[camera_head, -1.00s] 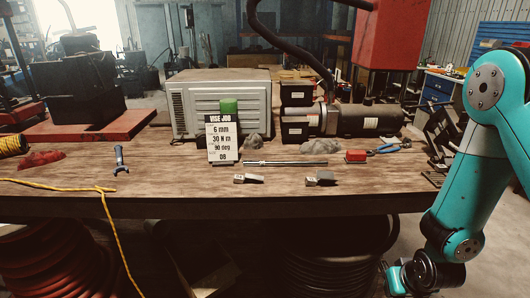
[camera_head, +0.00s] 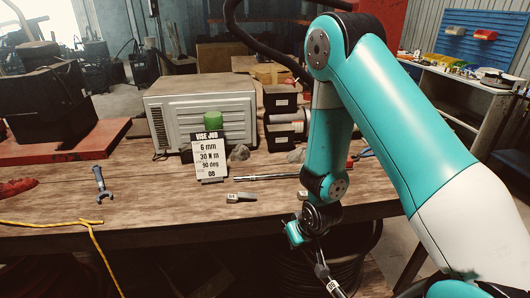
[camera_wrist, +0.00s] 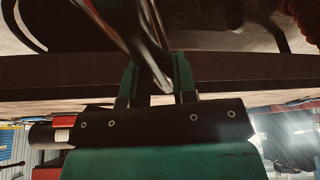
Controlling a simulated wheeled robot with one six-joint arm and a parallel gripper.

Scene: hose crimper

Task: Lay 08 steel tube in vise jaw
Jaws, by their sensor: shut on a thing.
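My gripper (camera_head: 306,236) hangs low in front of the bench's front edge in the head view. It is shut on the steel tube (camera_head: 321,268), which slants down and right and bears a white tag reading 08. In the wrist view the shiny tube (camera_wrist: 150,40) runs between the two green fingers of my gripper (camera_wrist: 155,80). A card (camera_head: 210,160) on the bench reads VISE JOB, 6 mm, 30 N m, 90 deg, 08. I cannot make out a vise jaw in either view.
A yellow cord (camera_head: 45,222) lies at left. My arm hides the bench's right part.

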